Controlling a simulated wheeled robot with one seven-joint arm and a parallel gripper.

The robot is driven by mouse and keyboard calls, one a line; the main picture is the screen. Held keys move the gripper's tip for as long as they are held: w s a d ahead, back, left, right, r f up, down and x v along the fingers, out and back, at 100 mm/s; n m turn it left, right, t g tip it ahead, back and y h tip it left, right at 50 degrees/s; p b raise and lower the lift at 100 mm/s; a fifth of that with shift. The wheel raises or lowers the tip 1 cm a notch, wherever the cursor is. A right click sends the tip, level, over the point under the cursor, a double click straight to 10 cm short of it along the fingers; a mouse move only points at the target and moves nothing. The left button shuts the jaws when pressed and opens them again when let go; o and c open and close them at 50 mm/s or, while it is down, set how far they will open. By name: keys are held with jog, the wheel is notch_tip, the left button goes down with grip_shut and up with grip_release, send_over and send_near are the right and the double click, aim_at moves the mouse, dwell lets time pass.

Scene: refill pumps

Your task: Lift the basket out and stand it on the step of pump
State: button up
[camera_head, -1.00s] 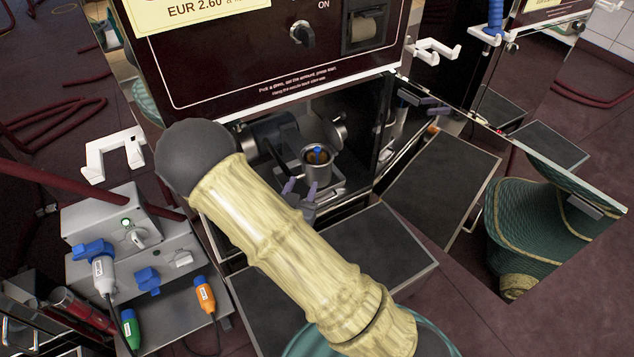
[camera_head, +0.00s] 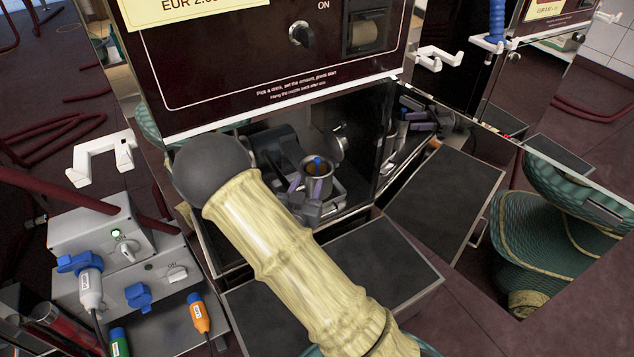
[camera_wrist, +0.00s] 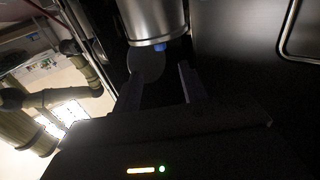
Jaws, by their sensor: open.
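The basket looks like a small metal cup (camera_head: 318,170) with something orange and blue in it. It stands upright inside the open compartment under the pump's dark panel. My gripper (camera_head: 306,186) is open in front of it, its two purple-grey fingers overlapping the cup's near side. In the wrist view a shiny metal cylinder with a blue part (camera_wrist: 152,22) shows beyond and between the spread fingers (camera_wrist: 160,85). Nothing is held, and I cannot tell whether a finger touches the cup. A dark flat step (camera_head: 365,265) lies in front of the compartment, partly behind my arm.
A grey box with coloured plugs (camera_head: 120,250) stands at left. A white hook (camera_head: 100,160) sticks out above it. The compartment's walls are close around my gripper; the step's top looks clear.

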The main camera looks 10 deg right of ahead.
aim_at(316, 163)
jog(key=b+x, duration=0.1)
jog(key=x, duration=0.3)
jog(key=shift+w+d+f, duration=0.1)
jog(key=shift+w+d, duration=0.05)
jog(key=shift+w, duration=0.1)
jog(key=shift+w+d+b, duration=0.2)
jog(key=shift+w+b, duration=0.1)
jog(key=shift+w, duration=0.1)
jog(key=shift+w+d+b, duration=0.25)
jog(key=shift+w+b, duration=0.2)
jog(key=shift+b, duration=0.05)
jog(key=b+x, duration=0.2)
jog(key=x, duration=0.1)
jog(key=shift+w+f, duration=0.15)
jog(key=shift+w, duration=0.1)
jog(key=shift+w+d, duration=0.2)
jog(key=shift+w, duration=0.2)
jog(key=c, duration=0.8)
